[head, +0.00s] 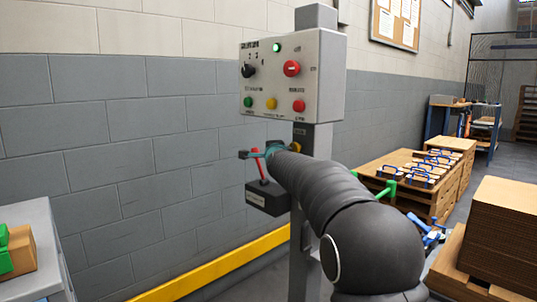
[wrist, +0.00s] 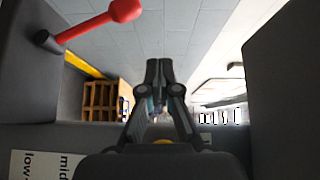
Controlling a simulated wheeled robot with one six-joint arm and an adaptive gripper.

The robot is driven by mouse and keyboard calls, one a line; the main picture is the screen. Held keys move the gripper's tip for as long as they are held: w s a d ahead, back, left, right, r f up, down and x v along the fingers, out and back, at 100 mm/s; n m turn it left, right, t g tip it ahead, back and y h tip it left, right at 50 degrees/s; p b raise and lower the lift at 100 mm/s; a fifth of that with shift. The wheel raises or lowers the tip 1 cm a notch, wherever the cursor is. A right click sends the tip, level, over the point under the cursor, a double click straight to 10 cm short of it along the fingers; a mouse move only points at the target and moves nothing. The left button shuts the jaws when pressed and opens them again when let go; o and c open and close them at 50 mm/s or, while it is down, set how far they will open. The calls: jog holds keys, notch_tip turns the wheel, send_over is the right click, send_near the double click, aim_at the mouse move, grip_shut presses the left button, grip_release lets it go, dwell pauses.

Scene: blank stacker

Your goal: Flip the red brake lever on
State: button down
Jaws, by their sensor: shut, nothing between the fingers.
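The red brake lever (head: 261,170) stands up from a dark box (head: 267,198) on the grey post, tilted slightly left at its top. In the wrist view the lever (wrist: 90,23) crosses the upper left, its round red knob towards the top middle. My gripper (head: 244,154) is at the height of the lever's top in the head view and partly covers it. In the wrist view my gripper (wrist: 159,64) has its fingers together and empty, with the lever apart from them to the left. Whether it touches the lever is not clear in the head view.
A control panel (head: 318,80) with a red knob, a black selector, a lit green lamp and several buttons sits above on the post (head: 301,240). A yellow rail (head: 215,265) runs along the block wall.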

jog(key=shift+s+a+r, duration=0.1)
jog(key=shift+s+r, duration=0.15)
jog(key=shift+s, duration=0.65)
jog(key=shift+s+d+r, duration=0.1)
jog(key=shift+s+r, duration=0.2)
jog(key=shift+s, duration=0.55)
jog(key=shift+s+a+r, duration=0.1)
jog(key=shift+s+r, duration=0.15)
jog(key=shift+s, duration=0.65)
